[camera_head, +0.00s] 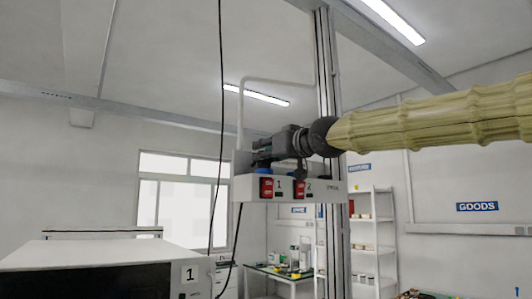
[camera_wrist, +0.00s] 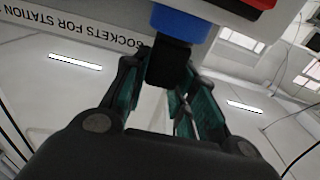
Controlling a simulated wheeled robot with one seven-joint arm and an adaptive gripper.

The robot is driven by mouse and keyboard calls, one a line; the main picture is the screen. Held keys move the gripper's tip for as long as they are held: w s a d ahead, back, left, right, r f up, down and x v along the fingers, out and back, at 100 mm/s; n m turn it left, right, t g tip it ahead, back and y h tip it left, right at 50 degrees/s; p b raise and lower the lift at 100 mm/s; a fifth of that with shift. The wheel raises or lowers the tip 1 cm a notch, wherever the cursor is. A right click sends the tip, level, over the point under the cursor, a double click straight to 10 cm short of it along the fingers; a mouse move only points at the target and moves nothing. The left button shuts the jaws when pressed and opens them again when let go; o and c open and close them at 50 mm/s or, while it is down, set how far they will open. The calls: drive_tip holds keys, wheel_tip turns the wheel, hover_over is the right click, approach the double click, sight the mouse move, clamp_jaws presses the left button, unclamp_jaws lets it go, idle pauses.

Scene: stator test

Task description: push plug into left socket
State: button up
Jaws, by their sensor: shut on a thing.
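In the wrist view the black plug (camera_wrist: 168,62) sits between the green fingers of my gripper (camera_wrist: 165,85), which is shut on it. In the head view the socket box (camera_head: 335,190) has red parts marked 1 (camera_head: 266,187) and 2 (camera_head: 299,187). My gripper (camera_head: 262,152) is at the box's upper left, seen from the side. The plug cannot be made out in the head view.
A white device (camera_head: 110,255) marked 1 stands at the lower left. A thin black cable (camera_head: 220,90) hangs down past the box's left side. A metal post (camera_head: 328,75) rises behind the box. Shelves (camera_head: 370,235) and a table (camera_head: 280,273) are in the background.

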drive_tip(key=o, duration=1.1)
drive_tip(key=v, duration=1.2)
idle(0.9)
